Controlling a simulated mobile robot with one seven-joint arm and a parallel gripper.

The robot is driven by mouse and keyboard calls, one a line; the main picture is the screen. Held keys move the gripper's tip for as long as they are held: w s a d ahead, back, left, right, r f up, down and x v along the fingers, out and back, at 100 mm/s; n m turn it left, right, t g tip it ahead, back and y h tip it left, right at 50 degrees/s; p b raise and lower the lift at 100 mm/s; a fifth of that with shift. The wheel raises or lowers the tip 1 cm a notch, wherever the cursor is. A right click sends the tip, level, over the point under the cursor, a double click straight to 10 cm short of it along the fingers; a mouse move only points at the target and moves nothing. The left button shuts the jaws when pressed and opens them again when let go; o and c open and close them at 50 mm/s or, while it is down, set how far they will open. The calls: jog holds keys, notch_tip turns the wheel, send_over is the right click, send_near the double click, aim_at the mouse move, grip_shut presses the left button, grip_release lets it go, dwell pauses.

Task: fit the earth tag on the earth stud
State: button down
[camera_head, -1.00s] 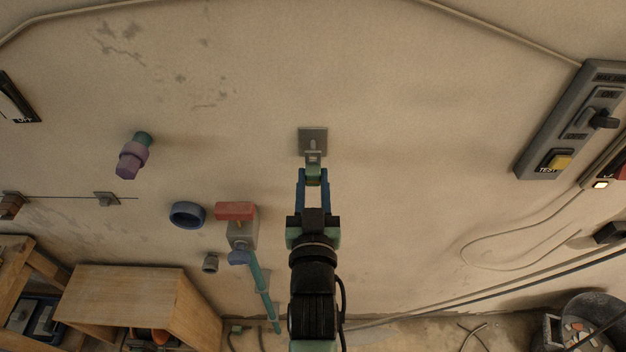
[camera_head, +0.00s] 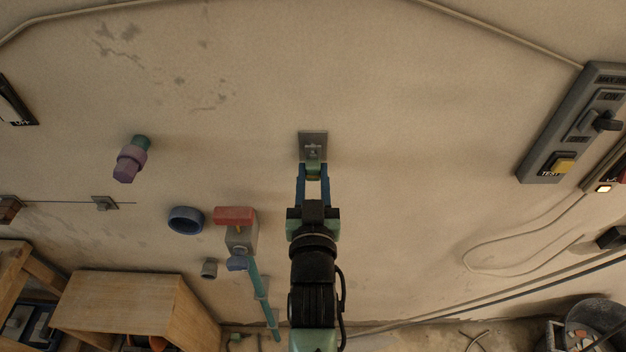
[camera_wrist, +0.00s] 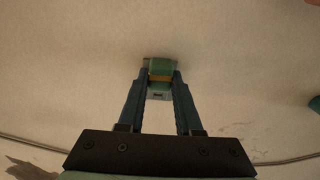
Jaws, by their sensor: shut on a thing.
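A square grey plate (camera_head: 313,139) is fixed to the wall near the middle of the head view, with a small stud-like fitting at its centre. My gripper (camera_head: 313,172) is shut on the earth tag (camera_head: 314,166), a small green piece with a yellowish band. The tag is in front of the lower part of the plate; I cannot tell whether it touches the stud. In the wrist view, the tag (camera_wrist: 159,70) sits between the blue fingertips, with the plate partly hidden behind it.
A red-topped valve (camera_head: 234,215) on a teal pipe, a blue ring (camera_head: 185,219) and a purple-green fitting (camera_head: 130,160) are on the wall to the left. A grey switch panel (camera_head: 575,125) is at the right. The wall around the plate is clear.

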jog(key=shift+w, duration=0.4)
jog(key=shift+w+b, duration=0.2)
jog(key=shift+b, duration=0.1)
dwell(0.6)
jog(key=shift+w, duration=0.1)
jog(key=c, duration=0.5)
grip_release()
jog(key=s+b, duration=0.2)
jog(key=s, duration=1.1)
jog(key=shift+b, duration=0.4)
